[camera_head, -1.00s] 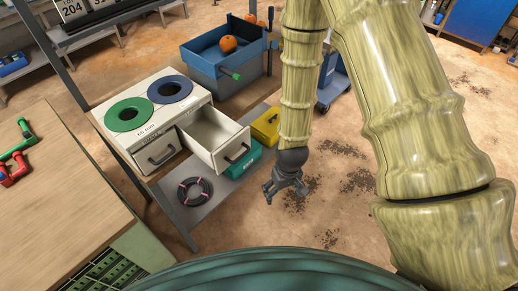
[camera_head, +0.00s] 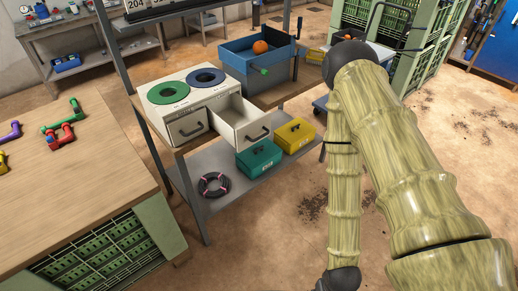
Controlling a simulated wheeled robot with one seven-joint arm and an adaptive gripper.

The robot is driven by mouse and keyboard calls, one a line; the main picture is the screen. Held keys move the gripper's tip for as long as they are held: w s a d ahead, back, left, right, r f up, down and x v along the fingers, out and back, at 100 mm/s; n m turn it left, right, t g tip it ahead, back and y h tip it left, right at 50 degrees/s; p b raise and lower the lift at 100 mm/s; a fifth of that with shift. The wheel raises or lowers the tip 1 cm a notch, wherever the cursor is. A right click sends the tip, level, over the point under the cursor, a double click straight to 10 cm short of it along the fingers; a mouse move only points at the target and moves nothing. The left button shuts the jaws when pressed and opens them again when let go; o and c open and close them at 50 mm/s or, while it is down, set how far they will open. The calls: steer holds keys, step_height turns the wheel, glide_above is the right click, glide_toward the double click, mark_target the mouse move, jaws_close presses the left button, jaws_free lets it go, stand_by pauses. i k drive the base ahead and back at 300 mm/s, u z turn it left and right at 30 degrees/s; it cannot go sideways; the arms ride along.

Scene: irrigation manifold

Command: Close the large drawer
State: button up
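A white cabinet (camera_head: 170,108) with a green ring and a blue ring on its top stands on the bench shelf. Its right drawer (camera_head: 250,128) is pulled out, with an empty-looking inside and a dark handle on its front. Its left drawer (camera_head: 188,127) is shut.
A blue bin (camera_head: 256,65) with an orange object stands behind the cabinet. A teal case (camera_head: 258,158), a yellow case (camera_head: 294,136) and a dark ring (camera_head: 213,185) lie on the lower shelf. A wooden table (camera_head: 70,180) is at left. Floor before the drawer is clear.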

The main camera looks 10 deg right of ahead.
mark_target(242, 124)
steer(key=z, duration=0.4)
steer(key=i, duration=1.5)
steer(key=u, duration=0.5)
steer(key=k, duration=0.5)
steer(key=u, duration=1.95)
steer(key=k, duration=0.65)
steer(key=z, duration=1.5)
